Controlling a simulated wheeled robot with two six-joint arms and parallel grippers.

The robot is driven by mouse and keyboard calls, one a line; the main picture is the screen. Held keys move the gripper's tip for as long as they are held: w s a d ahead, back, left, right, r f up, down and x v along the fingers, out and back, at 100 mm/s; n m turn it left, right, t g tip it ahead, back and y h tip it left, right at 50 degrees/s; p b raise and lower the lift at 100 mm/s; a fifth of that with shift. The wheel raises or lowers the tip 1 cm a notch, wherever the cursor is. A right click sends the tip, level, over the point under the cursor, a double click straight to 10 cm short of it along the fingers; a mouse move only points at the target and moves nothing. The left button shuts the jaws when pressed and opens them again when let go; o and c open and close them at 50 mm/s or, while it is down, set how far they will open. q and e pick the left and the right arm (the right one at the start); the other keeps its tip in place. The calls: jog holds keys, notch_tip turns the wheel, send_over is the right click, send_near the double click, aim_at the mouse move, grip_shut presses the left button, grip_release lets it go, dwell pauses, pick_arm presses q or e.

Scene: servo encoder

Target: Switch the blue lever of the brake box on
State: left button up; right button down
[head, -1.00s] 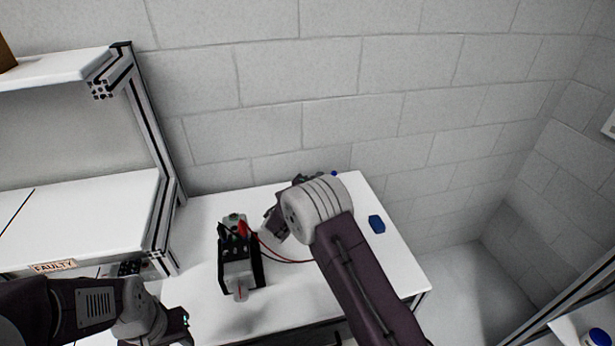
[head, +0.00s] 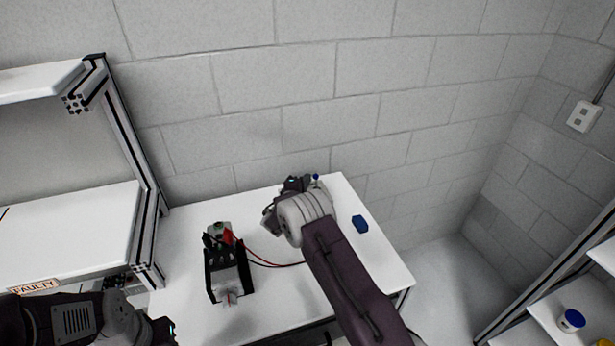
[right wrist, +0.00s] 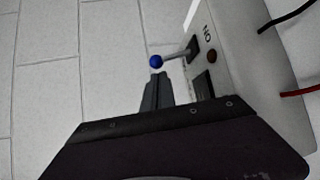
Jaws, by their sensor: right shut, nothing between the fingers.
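The brake box (right wrist: 245,60) is a pale box with an "ON" label, seen at the right of the right wrist view. Its lever has a grey shaft and a blue ball tip (right wrist: 155,61), sticking out from the box face close to the label. In the head view the blue tip (head: 316,177) shows beyond my right wrist, which hides most of the box. My right gripper (right wrist: 157,92) is shut and empty, its fingertips just below the blue tip; I cannot tell if they touch. My left gripper (head: 168,330) is at the lower left, its fingers unclear.
A black-framed device (head: 228,275) with red and black wires stands on the white table (head: 180,265), left of my right arm. A dark blue block (head: 360,224) lies to the right. A shelf frame (head: 135,150) bounds the left, and a block wall (head: 300,90) the back.

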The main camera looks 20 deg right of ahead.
jog(key=shift+x, duration=0.8)
jog(key=shift+s+a+b, duration=0.1)
jog(key=shift+s+b, duration=0.1)
jog(key=shift+b, duration=0.35)
